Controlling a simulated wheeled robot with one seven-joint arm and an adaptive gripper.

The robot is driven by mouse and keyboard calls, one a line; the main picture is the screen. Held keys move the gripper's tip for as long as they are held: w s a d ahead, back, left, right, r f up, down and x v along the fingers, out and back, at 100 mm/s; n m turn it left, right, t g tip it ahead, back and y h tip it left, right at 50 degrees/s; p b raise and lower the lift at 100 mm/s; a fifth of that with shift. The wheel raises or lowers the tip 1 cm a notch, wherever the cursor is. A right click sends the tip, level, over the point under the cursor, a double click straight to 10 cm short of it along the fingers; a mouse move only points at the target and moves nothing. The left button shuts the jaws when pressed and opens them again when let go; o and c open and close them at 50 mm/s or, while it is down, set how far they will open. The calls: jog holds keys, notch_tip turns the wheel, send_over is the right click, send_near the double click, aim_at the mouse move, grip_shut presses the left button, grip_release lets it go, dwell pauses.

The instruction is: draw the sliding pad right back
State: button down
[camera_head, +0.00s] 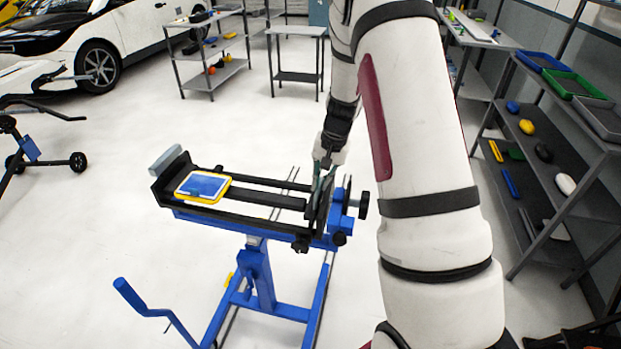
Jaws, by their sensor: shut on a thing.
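The blue stand (258,268) carries a black frame with long rails (265,198). The sliding pad (318,208), a dark upright plate, stands across the rails near their right end. My gripper (322,182) points down at the pad's upper part and is shut on it. The fingertips are small and partly merge with the dark pad, so the exact grip is hard to see. A blue panel with a yellow rim (202,186) lies at the left end of the frame, apart from the pad.
A black knob (364,204) and blue block sit just right of the pad. A blue crank handle (150,306) juts out at the lower left. Shelves with trays (550,150) stand at the right. A grey table (297,32) and car are behind.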

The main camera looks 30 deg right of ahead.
jog(key=shift+s+d, duration=0.25)
jog(key=c, duration=1.7)
grip_release()
jog(key=r, duration=0.4)
jog(key=s+d+r, duration=0.1)
jog(key=r, duration=0.6)
jog(key=shift+s+d+r, duration=0.3)
jog(key=shift+r, duration=0.1)
